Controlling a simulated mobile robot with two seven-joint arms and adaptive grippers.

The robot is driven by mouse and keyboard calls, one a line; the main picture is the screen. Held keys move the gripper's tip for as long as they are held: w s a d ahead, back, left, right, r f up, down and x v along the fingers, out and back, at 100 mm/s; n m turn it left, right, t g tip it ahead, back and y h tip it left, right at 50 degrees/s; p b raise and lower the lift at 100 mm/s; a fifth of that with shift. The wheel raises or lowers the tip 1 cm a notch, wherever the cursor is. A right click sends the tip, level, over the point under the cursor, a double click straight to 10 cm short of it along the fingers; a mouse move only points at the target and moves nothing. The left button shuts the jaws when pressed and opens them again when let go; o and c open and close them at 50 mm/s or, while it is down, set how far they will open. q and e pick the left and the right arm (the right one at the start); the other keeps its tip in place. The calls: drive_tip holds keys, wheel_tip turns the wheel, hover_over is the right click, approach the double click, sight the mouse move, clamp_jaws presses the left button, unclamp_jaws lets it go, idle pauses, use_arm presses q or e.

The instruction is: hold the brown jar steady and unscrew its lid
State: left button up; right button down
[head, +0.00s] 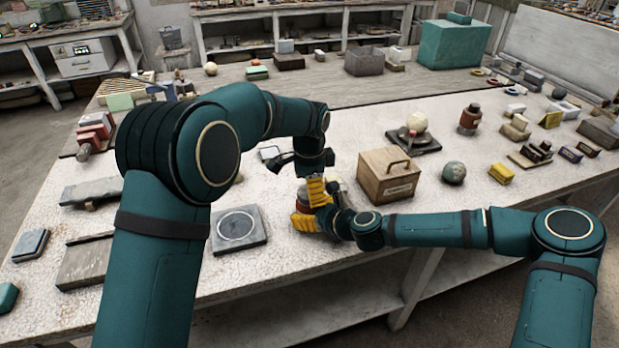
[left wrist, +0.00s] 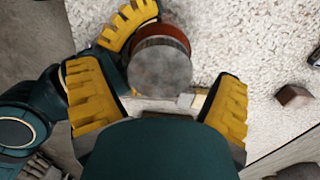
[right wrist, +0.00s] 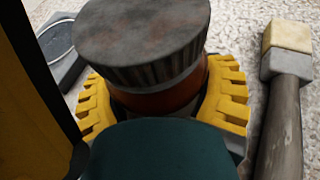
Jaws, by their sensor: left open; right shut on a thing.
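The brown jar (right wrist: 155,100) stands upright on the worktable, a reddish-brown body under a wide grey ridged lid (right wrist: 145,35). In the right wrist view my right gripper (right wrist: 160,95) is shut on the jar body below the lid, one yellow finger on each side. In the left wrist view the lid (left wrist: 160,68) is seen from above. My left gripper (left wrist: 160,95) is open, its fingers spread wide, with the lid ahead between them and not touched. In the head view my left gripper (head: 314,190) is above my right gripper (head: 305,221), and they mostly hide the jar.
A wooden box with a handle (head: 387,176) stands close to the right of the jar. A tool with a wooden handle (right wrist: 283,110) lies beside the right gripper. A grey slab with a ring (head: 238,229) lies left of it. Another brown jar (head: 469,118) stands further back.

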use_arm(q)
drive_tip(key=shift+f, duration=0.35)
drive_tip(key=c, duration=1.2)
drive_tip(key=o, duration=1.2)
drive_tip(key=shift+c, duration=0.2)
drive_tip(key=shift+r, duration=2.25)
use_arm(e)
unclamp_jaws()
